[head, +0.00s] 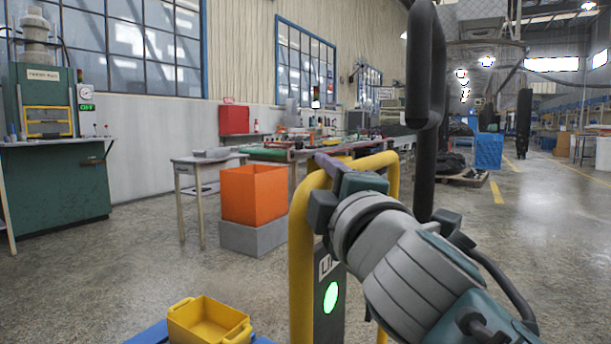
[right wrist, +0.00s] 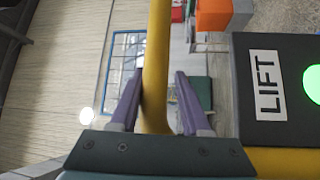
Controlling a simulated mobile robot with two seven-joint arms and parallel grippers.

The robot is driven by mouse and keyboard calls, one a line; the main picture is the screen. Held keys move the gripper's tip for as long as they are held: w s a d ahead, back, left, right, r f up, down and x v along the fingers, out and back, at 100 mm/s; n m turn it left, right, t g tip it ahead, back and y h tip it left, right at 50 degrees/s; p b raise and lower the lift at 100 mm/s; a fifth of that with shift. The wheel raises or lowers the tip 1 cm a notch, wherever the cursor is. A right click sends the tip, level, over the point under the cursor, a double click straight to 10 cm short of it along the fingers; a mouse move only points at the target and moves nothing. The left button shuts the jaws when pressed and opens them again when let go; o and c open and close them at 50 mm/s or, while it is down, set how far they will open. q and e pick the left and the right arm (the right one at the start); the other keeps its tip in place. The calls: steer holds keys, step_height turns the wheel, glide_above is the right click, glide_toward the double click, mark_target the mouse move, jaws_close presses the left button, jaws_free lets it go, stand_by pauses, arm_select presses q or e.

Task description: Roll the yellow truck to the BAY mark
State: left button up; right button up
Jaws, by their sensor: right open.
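The yellow truck shows as a bent yellow tube handle (head: 302,240) with a dark panel (head: 329,302) carrying a LIFT label and a lit green button. My right gripper (head: 326,165) is at the top of this handle. In the right wrist view its purple fingers (right wrist: 160,95) are open, one on each side of the yellow tube (right wrist: 157,60). The tube looks closer to the left finger; I cannot tell whether it touches. The truck's base and wheels are hidden or out of frame. I see no BAY mark. My left gripper is not in view.
A yellow bin (head: 208,322) sits on something blue at the bottom. An orange box (head: 254,195) on a grey block, a small table (head: 207,160) and a green cabinet (head: 55,185) stand left. Open floor lies right.

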steer(key=shift+o, duration=1.3)
steer(key=shift+s, duration=0.15)
steer(key=shift+r, duration=0.1)
steer(key=shift+s, duration=0.2)
steer(key=p+v, duration=0.2)
steer(key=v, duration=0.7)
steer(key=shift+s, duration=0.15)
steer(key=shift+d, duration=0.15)
